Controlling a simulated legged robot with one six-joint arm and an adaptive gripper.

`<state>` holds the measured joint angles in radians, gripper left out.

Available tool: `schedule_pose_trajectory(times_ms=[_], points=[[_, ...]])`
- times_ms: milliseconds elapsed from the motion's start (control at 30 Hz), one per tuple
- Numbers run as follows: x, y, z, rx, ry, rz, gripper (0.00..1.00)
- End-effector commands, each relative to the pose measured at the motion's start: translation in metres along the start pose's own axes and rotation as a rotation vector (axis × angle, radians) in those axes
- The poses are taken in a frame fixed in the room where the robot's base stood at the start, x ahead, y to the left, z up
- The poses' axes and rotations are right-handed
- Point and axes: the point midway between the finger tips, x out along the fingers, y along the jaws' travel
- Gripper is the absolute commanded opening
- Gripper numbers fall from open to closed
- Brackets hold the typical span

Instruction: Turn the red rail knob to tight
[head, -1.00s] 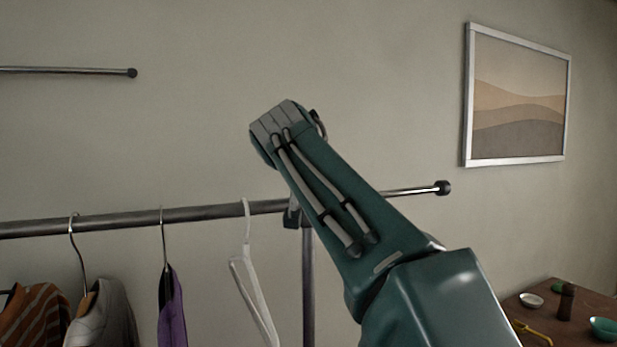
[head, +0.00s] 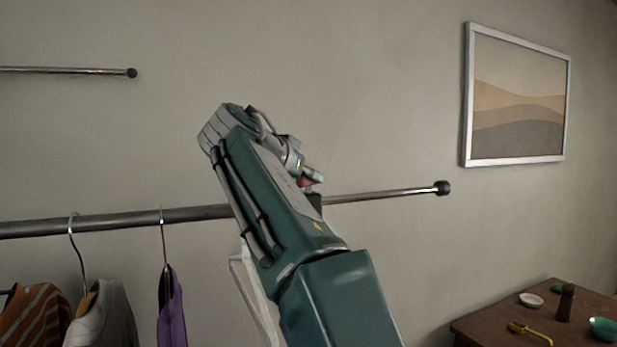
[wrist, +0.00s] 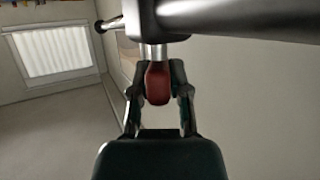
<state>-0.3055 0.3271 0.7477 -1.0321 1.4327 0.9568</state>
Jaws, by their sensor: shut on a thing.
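The red rail knob (wrist: 157,84) sits on a short metal stem below the dark rail clamp in the wrist view. My gripper (wrist: 160,80) has one finger on each side of it and is shut on it. The clothes rail (head: 110,219) runs across the head view, with a thinner bright section to the right. My arm hides the middle of the rail. I cannot tell how tight the knob is.
A striped garment (head: 40,315), a grey one (head: 105,315) and a purple one (head: 171,310) hang at the left. A white hanger (head: 250,295) is partly behind my arm. A wooden table (head: 495,325) with small dishes stands lower right. A framed picture (head: 517,95) hangs on the wall.

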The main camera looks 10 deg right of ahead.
Motion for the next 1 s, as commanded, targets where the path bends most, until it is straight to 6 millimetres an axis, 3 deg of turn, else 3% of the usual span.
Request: schedule_pose_trajectory(times_ms=[233,267,333,767,1000], points=[[0.001,-0.002,0.003,-0.004,-0.005,-0.002,0.00],[0.001,-0.002,0.003,-0.004,-0.005,-0.002,0.27],[0.001,-0.002,0.002,-0.004,-0.005,-0.002,0.57],[-0.004,-0.001,0.001,-0.002,-0.001,-0.003,0.57],[-0.045,-0.003,0.002,-0.003,-0.001,-0.007,0.57]])
